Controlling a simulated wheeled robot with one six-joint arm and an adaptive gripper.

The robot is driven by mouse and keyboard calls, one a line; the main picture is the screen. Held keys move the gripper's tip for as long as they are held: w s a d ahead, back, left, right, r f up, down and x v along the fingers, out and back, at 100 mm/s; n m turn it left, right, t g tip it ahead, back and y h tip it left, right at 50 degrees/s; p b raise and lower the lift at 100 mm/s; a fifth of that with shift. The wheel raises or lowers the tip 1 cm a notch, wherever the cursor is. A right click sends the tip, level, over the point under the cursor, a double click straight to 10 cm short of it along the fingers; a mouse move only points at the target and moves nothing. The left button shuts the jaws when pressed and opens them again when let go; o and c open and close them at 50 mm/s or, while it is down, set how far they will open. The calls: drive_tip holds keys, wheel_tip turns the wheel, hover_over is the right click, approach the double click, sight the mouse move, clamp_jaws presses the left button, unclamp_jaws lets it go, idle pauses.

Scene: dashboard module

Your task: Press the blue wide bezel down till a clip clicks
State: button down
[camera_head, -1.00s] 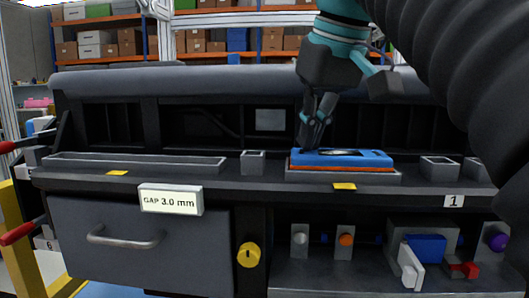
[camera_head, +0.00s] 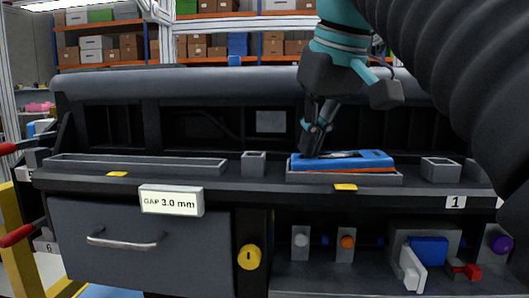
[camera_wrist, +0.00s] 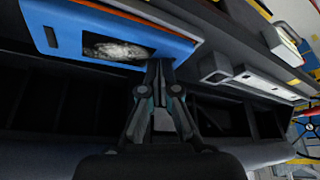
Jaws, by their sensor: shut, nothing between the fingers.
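The blue wide bezel (camera_head: 372,160) sits in a grey rimmed seat (camera_head: 345,178) on the dashboard ledge, right of centre. It is tilted, with its left end lower than its right. An orange layer (camera_head: 375,170) shows under its right part. My gripper (camera_head: 309,154) is shut and empty, pointing down, with its tips at the bezel's left end, seemingly touching it. In the wrist view the shut fingertips (camera_wrist: 161,66) lie at the edge of the blue bezel (camera_wrist: 120,28), beside its dark opening. Any clips are hidden.
A small sign (camera_head: 171,201) reads GAP 3.0 mm. A small grey open box (camera_head: 253,163) stands left of the seat, another (camera_head: 440,169) right of it. A long empty grey tray (camera_head: 135,165) lies at left. The padded dashboard top (camera_head: 200,80) runs behind.

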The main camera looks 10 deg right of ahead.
drive_tip(key=shift+f, duration=0.1)
wheel_tip(320, 180, up, 3)
drive_tip(key=p, duration=0.3)
drive_tip(key=shift+r, duration=0.2)
drive_tip(key=shift+r+p, duration=0.35)
drive_tip(key=shift+r, duration=2.05)
